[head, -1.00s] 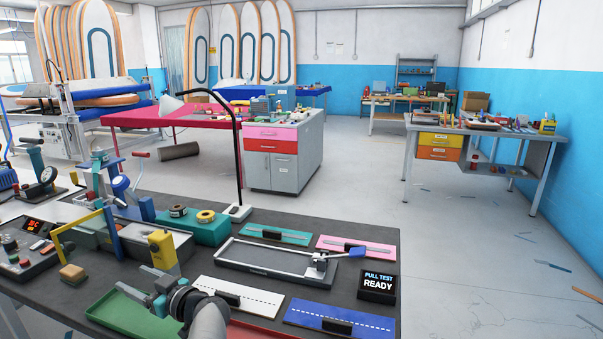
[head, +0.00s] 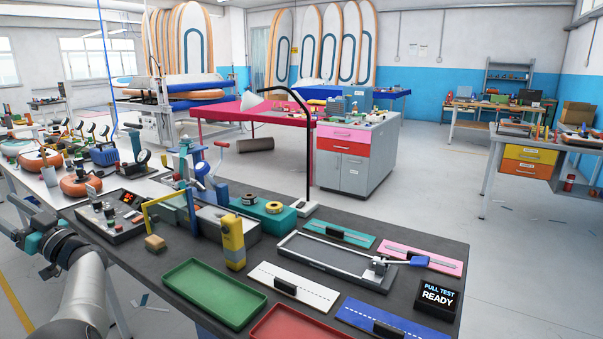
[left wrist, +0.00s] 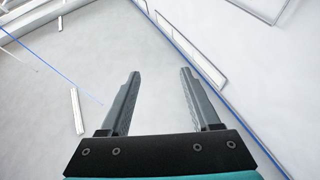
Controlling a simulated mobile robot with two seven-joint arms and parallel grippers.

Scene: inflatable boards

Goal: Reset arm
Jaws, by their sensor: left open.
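My left arm comes in at the lower left of the head view, off the left side of the black workbench (head: 430,255). Its left gripper (head: 14,212) is raised at the left picture edge, apart from the bench. In the left wrist view the left gripper (left wrist: 160,72) has its two dark fingers spread wide, with nothing between them. Behind the fingers are only pale wall or ceiling surfaces and window frames. My right arm and gripper are in neither view.
The bench holds a green tray (head: 214,291), a red tray (head: 287,326), a white strip board (head: 293,286), a blue board (head: 385,320), a clamp frame (head: 335,262) and a pull test display (head: 436,294). A white table (head: 50,196) with several tools stands behind the arm.

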